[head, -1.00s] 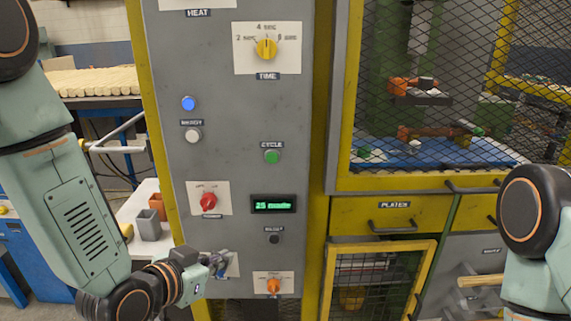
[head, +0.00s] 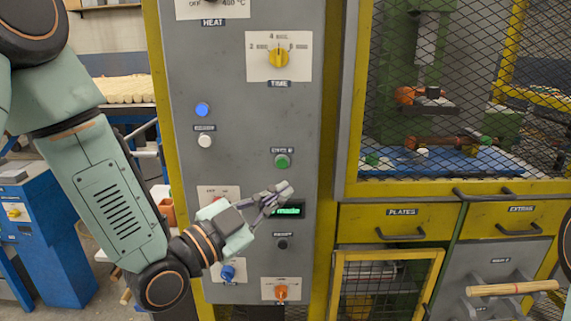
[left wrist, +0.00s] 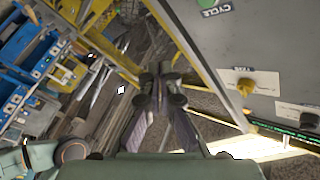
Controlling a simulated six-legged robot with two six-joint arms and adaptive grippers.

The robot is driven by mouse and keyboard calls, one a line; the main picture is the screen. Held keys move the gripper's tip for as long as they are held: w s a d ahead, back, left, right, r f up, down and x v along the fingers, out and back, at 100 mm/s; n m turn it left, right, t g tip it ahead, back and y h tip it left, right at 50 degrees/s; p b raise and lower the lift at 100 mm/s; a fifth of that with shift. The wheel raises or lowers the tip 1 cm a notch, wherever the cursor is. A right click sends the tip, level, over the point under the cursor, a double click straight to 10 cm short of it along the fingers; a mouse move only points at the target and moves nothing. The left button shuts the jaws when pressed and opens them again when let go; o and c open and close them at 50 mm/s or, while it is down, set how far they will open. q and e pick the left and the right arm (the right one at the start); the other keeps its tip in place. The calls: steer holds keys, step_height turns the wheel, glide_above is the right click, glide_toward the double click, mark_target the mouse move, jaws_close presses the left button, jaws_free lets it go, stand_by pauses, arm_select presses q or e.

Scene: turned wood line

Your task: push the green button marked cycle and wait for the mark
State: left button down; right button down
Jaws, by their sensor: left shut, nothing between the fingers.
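The green button (head: 282,161) sits on the grey control panel (head: 240,110), under its small dark label. My left gripper (head: 287,189) is shut and empty, a little below the green button in the picture, its fingers pointing up and right. It appears apart from the button. The fingers cover the left part of the display (head: 292,210), where green text ending in "made" shows. In the left wrist view the closed fingers (left wrist: 170,72) point away from the camera, and the CYCLE label (left wrist: 214,4) shows at the top edge. My right gripper is out of view.
A yellow time knob (head: 278,57), a blue light (head: 202,109) and a white button (head: 204,141) are on the panel. A dark button (head: 282,244) and an orange knob (head: 281,292) sit lower. A mesh-guarded bay (head: 450,90) stands to the right, above a drawer marked PLATES (head: 400,222).

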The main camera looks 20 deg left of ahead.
arm_select(q)
steer(key=shift+w+a+f, duration=0.15)
steer(key=shift+w+a, duration=0.05)
steer(key=shift+w, duration=0.05)
steer(key=shift+w+a, duration=0.4)
steer(key=shift+w, duration=0.95)
steer(key=shift+w+a, duration=0.35)
steer(key=shift+w, duration=1.05)
steer(key=shift+w+a, duration=0.4)
steer(key=shift+w, duration=0.95)
steer(key=shift+w+a, duration=0.1)
steer(key=shift+w, duration=0.3)
steer(key=shift+w+a, duration=0.1)
steer(key=shift+w, duration=0.25)
steer(key=shift+s, duration=0.15)
steer(key=shift+s+d, duration=0.2)
steer(key=shift+s, duration=0.45)
steer(key=shift+s+d, duration=0.25)
steer(key=shift+s, duration=0.55)
steer(key=shift+s+d, duration=0.2)
steer(key=shift+s, duration=0.55)
steer(key=shift+s+d, duration=0.25)
steer(key=shift+s, duration=0.55)
